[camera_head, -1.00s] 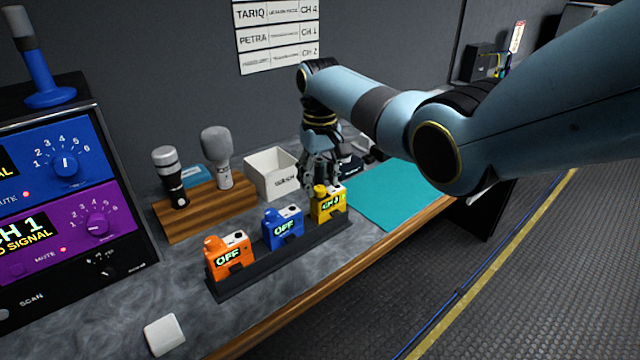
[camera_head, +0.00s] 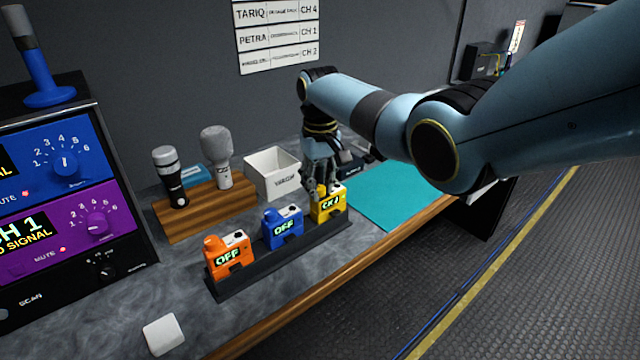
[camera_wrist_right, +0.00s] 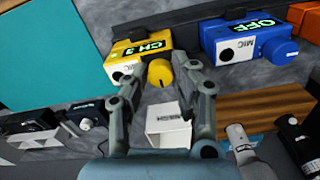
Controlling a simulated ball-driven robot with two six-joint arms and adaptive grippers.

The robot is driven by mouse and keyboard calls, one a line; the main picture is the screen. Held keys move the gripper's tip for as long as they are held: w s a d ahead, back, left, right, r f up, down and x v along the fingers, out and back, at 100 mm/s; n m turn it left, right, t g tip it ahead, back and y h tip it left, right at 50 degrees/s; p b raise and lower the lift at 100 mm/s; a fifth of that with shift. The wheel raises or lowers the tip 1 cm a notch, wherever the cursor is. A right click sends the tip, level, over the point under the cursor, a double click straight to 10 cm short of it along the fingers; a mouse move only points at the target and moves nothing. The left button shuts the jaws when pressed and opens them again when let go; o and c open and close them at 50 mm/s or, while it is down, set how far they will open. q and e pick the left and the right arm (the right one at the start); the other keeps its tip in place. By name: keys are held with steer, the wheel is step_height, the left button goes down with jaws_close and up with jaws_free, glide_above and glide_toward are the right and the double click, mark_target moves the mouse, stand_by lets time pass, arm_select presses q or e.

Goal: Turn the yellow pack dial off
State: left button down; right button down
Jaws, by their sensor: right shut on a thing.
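The yellow pack (camera_head: 328,208) stands at the right end of a dark rack, and its green display shows CH with a number that looks like 3. In the right wrist view, the yellow pack (camera_wrist_right: 122,60) has its round yellow dial (camera_wrist_right: 160,73) beside the display and a MIC socket. My right gripper (camera_head: 318,190) reaches down onto the top of the pack from behind. In the right wrist view, its fingers (camera_wrist_right: 163,75) are on either side of the dial, shut on it. In the head view the fingers mostly hide the dial. My left gripper is not in view.
The blue pack (camera_head: 283,228) and orange pack (camera_head: 230,255) share the rack (camera_head: 290,257), both reading OFF. A white box (camera_head: 272,175) and a wooden stand with two microphones (camera_head: 205,208) are behind. A teal mat (camera_head: 385,197) lies right. A channel console (camera_head: 70,200) stands left.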

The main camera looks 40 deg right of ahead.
steer(key=n+p, duration=0.1)
steer(key=n, duration=0.2)
steer(key=shift+n, duration=0.4)
steer(key=n+p, duration=0.1)
steer(key=n, duration=0.3)
steer(key=shift+n, duration=0.3)
steer(key=n, duration=0.4)
steer(key=shift+p, duration=0.4)
steer(key=shift+w+n, duration=0.1)
steer(key=shift+n, duration=2.6)
steer(key=shift+d, duration=0.1)
steer(key=c, duration=1.1)
jaws_free()
